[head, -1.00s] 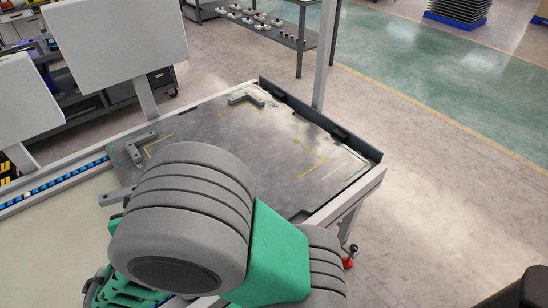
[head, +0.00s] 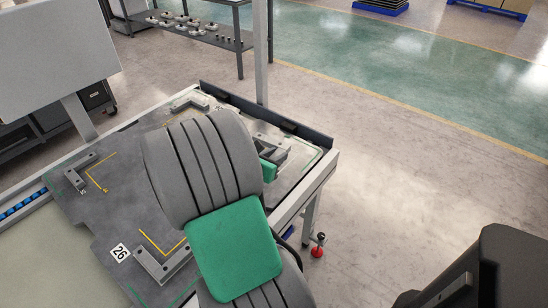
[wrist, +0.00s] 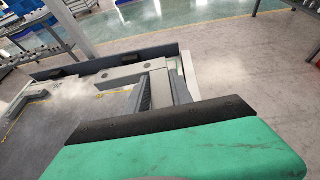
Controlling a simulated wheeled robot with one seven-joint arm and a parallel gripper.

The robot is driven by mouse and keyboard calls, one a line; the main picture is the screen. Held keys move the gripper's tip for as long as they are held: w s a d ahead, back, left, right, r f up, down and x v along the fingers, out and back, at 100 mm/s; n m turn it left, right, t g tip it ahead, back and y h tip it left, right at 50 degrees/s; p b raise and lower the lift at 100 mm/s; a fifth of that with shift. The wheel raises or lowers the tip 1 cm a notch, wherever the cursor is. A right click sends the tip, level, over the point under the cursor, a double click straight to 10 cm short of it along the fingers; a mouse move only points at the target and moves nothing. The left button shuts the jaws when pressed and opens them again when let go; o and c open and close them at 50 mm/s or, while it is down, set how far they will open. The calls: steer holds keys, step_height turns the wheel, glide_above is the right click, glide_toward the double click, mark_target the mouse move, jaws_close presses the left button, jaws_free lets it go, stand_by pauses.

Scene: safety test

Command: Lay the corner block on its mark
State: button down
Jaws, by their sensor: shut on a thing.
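My gripper (wrist: 160,88) is shut on a grey L-shaped corner block (wrist: 122,74). In the head view the held block (head: 268,141) shows beyond my arm, over the right part of the dark plate (head: 125,205). I cannot tell whether it touches the plate. My arm hides much of the plate's middle and right side, and the yellow mark there is not clearly seen. Other grey corner blocks sit at the left (head: 80,172), the back (head: 192,103) and the front (head: 163,264) of the plate. Yellow corner marks show near the left block (head: 92,181) and front block (head: 150,240).
A raised dark rim (head: 300,127) runs along the plate's far right edge, close to the held block. A pale upright post (head: 262,50) stands behind it. A shelf (head: 195,32) with small parts is at the back.

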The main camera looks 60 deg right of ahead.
steer(key=s+d+m+g, duration=0.1)
steer(key=s+d, duration=0.2)
steer(key=s, duration=0.1)
steer(key=b, duration=0.4)
glide_above(286, 161)
step_height(286, 161, down, 10)
steer(key=shift+a+r, duration=0.1)
steer(key=shift+a, duration=0.05)
step_height(286, 161, down, 4)
steer(key=shift+w+r+b, duration=0.1)
steer(key=shift+r+b, duration=0.15)
steer(key=shift+b, duration=0.35)
steer(key=shift+r, duration=0.1)
steer(key=c, duration=1.6)
jaws_free()
steer(key=shift+f, duration=0.25)
steer(key=o, duration=0.5)
